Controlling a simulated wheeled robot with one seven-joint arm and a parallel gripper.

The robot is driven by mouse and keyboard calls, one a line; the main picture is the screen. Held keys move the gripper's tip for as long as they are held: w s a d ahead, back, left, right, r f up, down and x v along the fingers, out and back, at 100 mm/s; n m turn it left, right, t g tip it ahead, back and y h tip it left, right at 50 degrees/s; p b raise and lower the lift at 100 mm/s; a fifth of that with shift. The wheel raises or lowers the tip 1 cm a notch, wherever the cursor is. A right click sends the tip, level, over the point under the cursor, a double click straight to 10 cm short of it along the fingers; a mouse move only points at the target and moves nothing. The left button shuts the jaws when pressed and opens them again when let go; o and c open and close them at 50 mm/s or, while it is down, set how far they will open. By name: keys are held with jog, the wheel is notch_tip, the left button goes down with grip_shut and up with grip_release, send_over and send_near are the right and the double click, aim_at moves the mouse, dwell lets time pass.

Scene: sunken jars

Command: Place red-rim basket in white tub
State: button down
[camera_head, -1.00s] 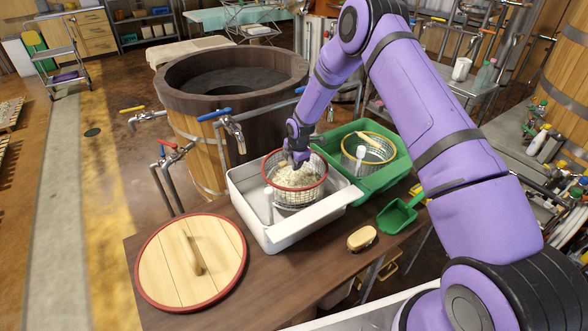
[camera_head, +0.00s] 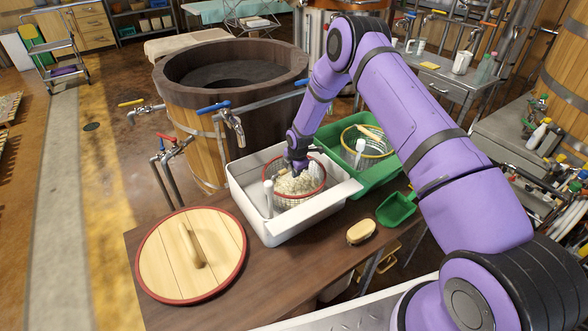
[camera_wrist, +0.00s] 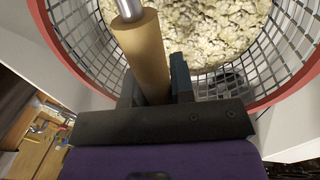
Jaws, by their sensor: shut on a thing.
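The red-rim basket (camera_head: 316,190) is a wire mesh basket full of pale, crumbly stuff. It stands upright inside the white tub (camera_head: 245,208), its rim close to the level of the tub's walls. My gripper (camera_head: 296,162) is at the basket's back edge. In the wrist view my gripper (camera_wrist: 158,88) is shut on the basket's tan handle (camera_wrist: 143,50), with the red rim (camera_wrist: 292,85) curving on both sides. The basket's bottom is hidden, so I cannot tell whether it touches the tub's floor.
A green tub (camera_head: 375,178) with a yellow-rim basket (camera_head: 368,150) stands right of the white tub. A green scoop (camera_head: 396,209), a brush (camera_head: 361,231) and a red-edged wooden lid (camera_head: 170,262) lie on the table (camera_head: 290,275). A large wooden vat (camera_head: 190,145) stands behind.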

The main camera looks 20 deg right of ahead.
jog(key=c, duration=1)
grip_release()
